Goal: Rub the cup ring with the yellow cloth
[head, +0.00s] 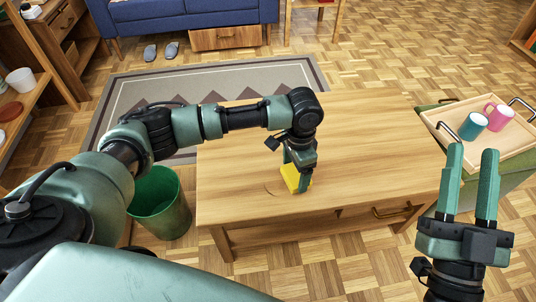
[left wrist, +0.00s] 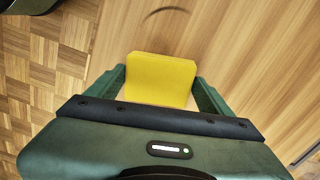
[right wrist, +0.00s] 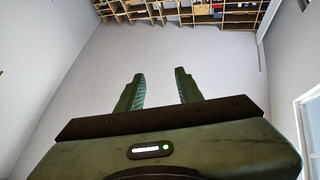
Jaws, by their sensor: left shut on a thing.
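The yellow cloth (head: 291,178) is between the fingers of my left gripper (head: 296,182), low at the table top. In the left wrist view the cloth (left wrist: 160,80) shows as a flat yellow block with the left fingers shut on its two sides. The cup ring (left wrist: 165,10) is a thin dark arc on the wood, just ahead of the cloth and apart from it in that view. In the head view a faint arc of the ring (head: 271,190) shows left of the cloth. My right gripper (head: 470,172) is open and empty, raised at the right with its fingers pointing up.
The wooden table (head: 370,130) is otherwise clear. A green bin (head: 160,204) stands by its left end. At the right, a tray (head: 508,136) holds a teal cup (head: 473,126) and a pink mug (head: 499,117). A patterned rug (head: 130,92) lies behind the table.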

